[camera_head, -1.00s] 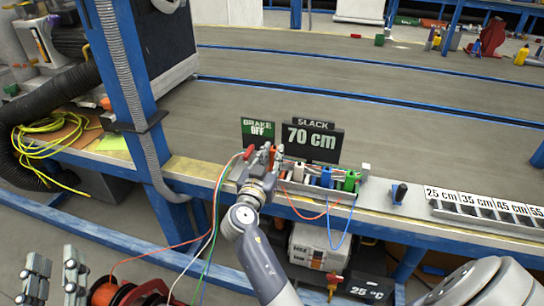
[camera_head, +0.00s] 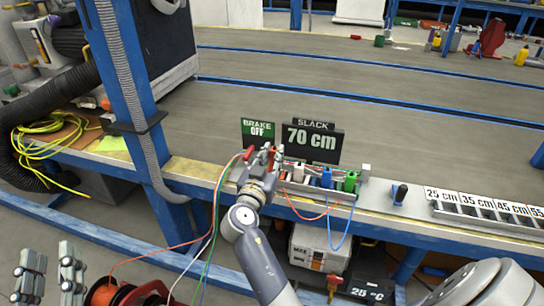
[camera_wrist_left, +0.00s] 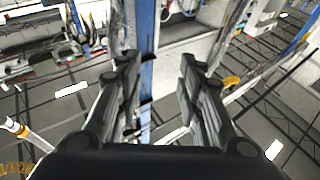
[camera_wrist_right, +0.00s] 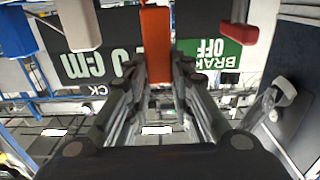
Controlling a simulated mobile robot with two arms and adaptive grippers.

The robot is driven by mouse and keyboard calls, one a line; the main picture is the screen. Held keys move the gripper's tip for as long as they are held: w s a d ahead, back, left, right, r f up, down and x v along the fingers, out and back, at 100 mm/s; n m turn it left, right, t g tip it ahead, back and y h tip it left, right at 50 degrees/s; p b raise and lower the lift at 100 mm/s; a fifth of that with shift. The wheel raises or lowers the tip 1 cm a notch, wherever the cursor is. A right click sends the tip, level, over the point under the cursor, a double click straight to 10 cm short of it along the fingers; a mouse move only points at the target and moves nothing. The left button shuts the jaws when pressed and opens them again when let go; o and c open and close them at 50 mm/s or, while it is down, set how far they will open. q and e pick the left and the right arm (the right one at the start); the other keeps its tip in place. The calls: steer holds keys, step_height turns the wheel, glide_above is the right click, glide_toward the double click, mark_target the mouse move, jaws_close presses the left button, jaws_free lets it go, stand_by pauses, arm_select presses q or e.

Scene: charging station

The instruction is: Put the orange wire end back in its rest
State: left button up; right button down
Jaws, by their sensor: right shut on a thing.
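The orange wire end (camera_wrist_right: 157,45) is upright between the fingers of my right gripper (camera_wrist_right: 160,78) in the right wrist view. My right gripper (camera_head: 268,158) is shut on it at the left end of the connector rack (camera_head: 318,192) in the head view. The gripper hides most of the wire end there, and I cannot tell whether it is seated in its rest. White (camera_head: 298,172), blue (camera_head: 326,177) and green (camera_head: 350,181) wire ends stand in the rack to the right. My left gripper (camera_head: 50,275) is open and empty at the lower left, far from the rack.
The "BRAKE OFF" sign (camera_head: 258,131) and the "SLACK 70 cm" sign (camera_head: 312,140) stand close behind my right gripper. A red handle (camera_wrist_right: 238,33) is beside it. Several wires hang in front of the bench edge. A blue post (camera_head: 130,90) stands to the left.

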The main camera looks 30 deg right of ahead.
arm_select(q)
steer(key=shift+s+r, duration=0.1)
steer(key=shift+s, duration=0.05)
arm_select(e)
steer(key=shift+b, duration=0.35)
arm_select(q)
steer(key=r+t, duration=0.1)
steer(key=s+r, duration=0.1)
steer(key=shift+r+t+h, duration=0.3)
steer(key=shift+t, duration=0.1)
steer(key=shift+s+r+t, duration=0.3)
steer(key=shift+r, duration=0.1)
stand_by(0.4)
steer(key=shift+s+r, duration=0.15)
steer(key=shift+r, duration=0.15)
arm_select(e)
steer(key=shift+f, duration=0.15)
arm_select(q)
steer(key=shift+s+r+t, duration=0.15)
steer(key=shift+t, duration=0.15)
steer(key=shift+s+a+r+t+h+b, duration=0.15)
steer(key=shift+s+r+t+h+b, duration=0.45)
steer(key=shift+s+r+t, duration=0.45)
arm_select(e)
steer(key=shift+f, duration=0.3)
